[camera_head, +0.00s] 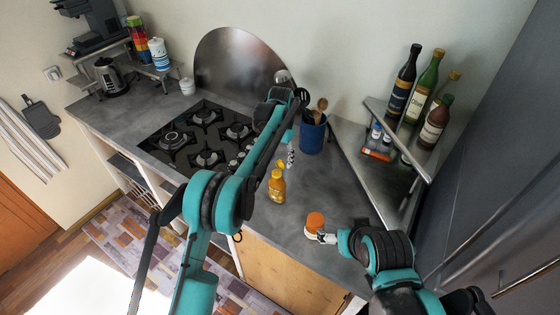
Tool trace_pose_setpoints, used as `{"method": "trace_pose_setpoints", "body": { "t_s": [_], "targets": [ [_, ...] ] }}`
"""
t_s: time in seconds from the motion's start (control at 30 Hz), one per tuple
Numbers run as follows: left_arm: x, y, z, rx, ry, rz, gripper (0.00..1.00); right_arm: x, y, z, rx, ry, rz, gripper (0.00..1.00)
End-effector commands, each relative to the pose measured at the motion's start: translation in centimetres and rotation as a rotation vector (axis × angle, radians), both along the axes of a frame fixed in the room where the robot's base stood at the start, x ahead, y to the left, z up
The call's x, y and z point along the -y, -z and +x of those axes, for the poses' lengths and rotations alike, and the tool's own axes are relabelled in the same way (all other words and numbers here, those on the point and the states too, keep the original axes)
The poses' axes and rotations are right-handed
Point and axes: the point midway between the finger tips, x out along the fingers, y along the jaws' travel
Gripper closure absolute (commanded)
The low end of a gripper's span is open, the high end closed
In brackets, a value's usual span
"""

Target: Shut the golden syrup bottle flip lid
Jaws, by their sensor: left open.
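The golden syrup bottle (276,190), amber with a yellow-orange top, stands upright on the grey counter near its front edge. Something small rises at the top's far side and may be the flip lid, but it is too small to tell its angle. My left gripper (290,160) is open, pointing down just behind and above the bottle top, apart from it as far as I can see. My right gripper (326,238) is low at the counter's front, beside a jar with an orange lid (315,222). Whether it touches or grips the jar is unclear.
A blue utensil pot (312,136) stands behind the bottle. The gas hob (205,138) lies to the left. A raised metal shelf (385,180) with several bottles is at the right. Counter between the syrup bottle and this shelf is mostly clear.

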Motion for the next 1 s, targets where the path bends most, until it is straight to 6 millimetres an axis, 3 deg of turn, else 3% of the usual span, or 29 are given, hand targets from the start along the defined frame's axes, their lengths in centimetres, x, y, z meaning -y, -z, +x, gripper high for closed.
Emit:
{"method": "trace_pose_setpoints", "body": {
  "t_s": [0.2, 0.47, 0.6, 0.67, 1.0],
  "targets": [
    [0.0, 1.8, 0.0, 0.0, -0.001, 0.0, 0.47, 0.0, 0.1, 0.0, 0.0, 0.0, 0.0, 0.18],
    [0.0, 1.9, 0.0, 0.0, -0.001, 0.0, 0.47, 0.0, 0.1, 0.0, 0.0, 0.0, 0.0, 0.18],
    [0.0, 1.9, 0.0, 0.0, -0.001, 0.0, 0.84, 0.0, 0.0, 0.0, 0.0, 0.0, 0.0, 0.18],
    [0.0, 1.9, 0.0, 0.0, -0.001, 0.0, 0.97, 0.0, 0.1, 0.0, 0.0, 0.0, 0.0, 0.18],
    [-0.2, 1.9, -0.2, 0.028, -0.001, -0.021, 0.97, 0.0, 0.6, 0.0, 0.0, 0.0, 0.0, 0.18]
  ]
}}
